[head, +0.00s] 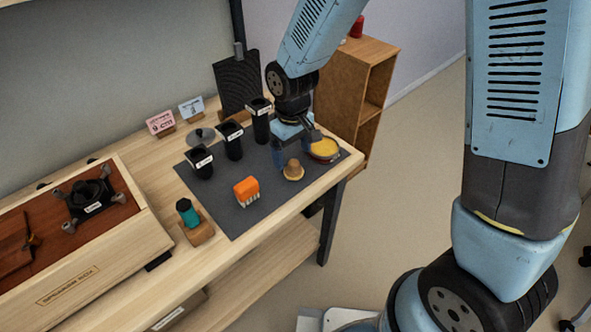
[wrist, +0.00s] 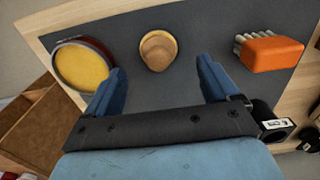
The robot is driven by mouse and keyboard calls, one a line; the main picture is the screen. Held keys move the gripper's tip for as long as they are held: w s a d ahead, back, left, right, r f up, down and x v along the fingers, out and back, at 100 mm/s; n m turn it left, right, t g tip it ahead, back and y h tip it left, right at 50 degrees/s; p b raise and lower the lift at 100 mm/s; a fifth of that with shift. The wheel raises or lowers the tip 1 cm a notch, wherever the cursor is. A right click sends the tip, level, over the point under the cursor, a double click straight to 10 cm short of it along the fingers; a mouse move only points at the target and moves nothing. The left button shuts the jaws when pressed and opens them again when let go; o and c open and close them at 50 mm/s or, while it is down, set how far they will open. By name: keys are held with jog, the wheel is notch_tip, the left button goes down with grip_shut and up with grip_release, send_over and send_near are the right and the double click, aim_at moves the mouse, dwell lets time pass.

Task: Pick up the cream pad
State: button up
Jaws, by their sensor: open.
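The cream pad (head: 293,170) appears to be the round, pale yellow disc with a tan knob on top, standing on the dark grey mat (head: 233,208). It also shows in the wrist view (wrist: 158,50), at the top centre. My gripper (head: 295,150) is open and empty, above the mat and close to the pad. In the wrist view my gripper's blue fingers (wrist: 158,72) are spread, one either side of the pad's line, with the pad just beyond the tips. No touch shows. The exact height gap cannot be told.
A round tin with a yellow face (head: 324,148) stands close by the pad; in the wrist view (wrist: 80,66) it is near one finger. An orange brush (head: 246,190) lies on the other side. Black cups (head: 231,142) stand behind. The mat's front part is clear.

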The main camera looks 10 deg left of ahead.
aim_at(293, 162)
jog(key=shift+w+f, duration=0.1)
jog(key=shift+f, duration=2.6)
jog(key=shift+c, duration=0.4)
jog(key=c, duration=1.1)
jog(key=shift+c, duration=0.2)
jog(key=shift+r, duration=0.55)
notch_tip(293, 162, up, 2)
jog(key=shift+r, duration=0.2)
jog(key=s+d+r, duration=0.7)
jog(key=s+r, duration=0.2)
jog(key=s, duration=0.3)
jog(key=shift+d+r, duration=0.25)
jog(key=shift+d, duration=0.05)
